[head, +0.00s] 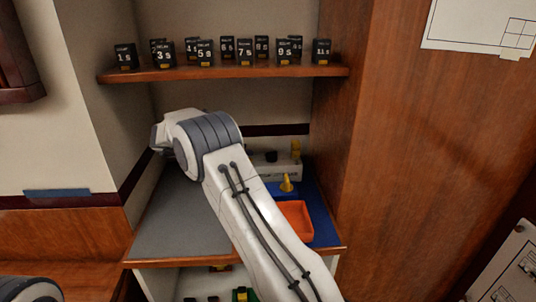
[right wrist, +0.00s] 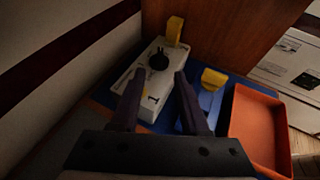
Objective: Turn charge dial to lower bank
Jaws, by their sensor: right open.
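A white charger box (right wrist: 150,88) with a black round dial (right wrist: 158,60) lies ahead of my right gripper (right wrist: 159,76) in the right wrist view. The gripper is open and empty. Its two dark fingers point at the box, one on each side of the dial's line, with the dial beyond the tips. I cannot tell which mark the dial points to. In the head view the box (head: 262,171) and dial (head: 271,156) show past my right arm, which hides the gripper there. My left gripper is out of view.
A yellow piece (right wrist: 174,30) stands at the box's far end. A blue block with a yellow top (right wrist: 213,78) and an orange tray (right wrist: 262,130) are to the right. Several numbered black batteries stand on the upper shelf (head: 220,72). A wooden side panel (head: 370,150) bounds the right.

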